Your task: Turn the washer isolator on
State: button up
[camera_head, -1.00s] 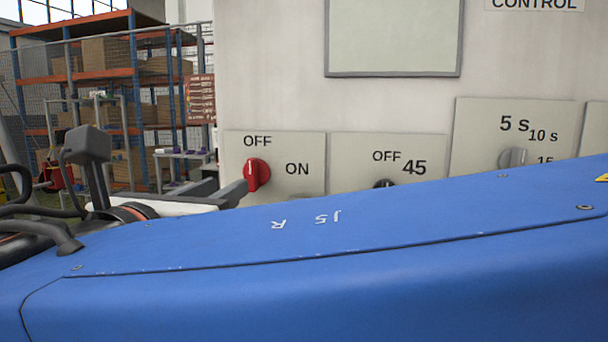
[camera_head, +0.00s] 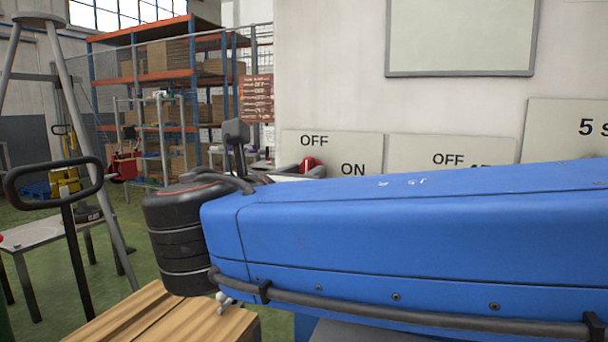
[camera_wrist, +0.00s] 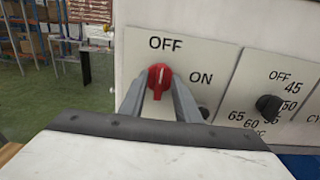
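The washer isolator is a red rotary knob (camera_wrist: 160,77) on a pale plate (camera_wrist: 207,55) marked OFF above and ON to the right. Its pale mark points up towards OFF. In the head view the knob (camera_head: 308,162) is partly hidden by my gripper and arm. My gripper (camera_wrist: 161,92) reaches towards the plate in the wrist view, its two grey fingers apart, one on each side of the knob. The fingertips are close beside the knob. Whether they touch it I cannot tell.
A plate with a black dial (camera_wrist: 269,106) is right of the isolator. My blue arm covers the lower panel in the head view. A wooden top (camera_head: 165,315) is below my wrist. A pallet-truck handle (camera_head: 55,180) and table are at left, with shelving (camera_head: 150,78) behind.

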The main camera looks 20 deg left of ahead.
grip_shut()
jog(key=shift+m, duration=0.3)
jog(key=m, duration=1.7)
jog(key=shift+d+f, duration=0.3)
jog(key=shift+f, duration=0.05)
jog(key=shift+m, duration=0.4)
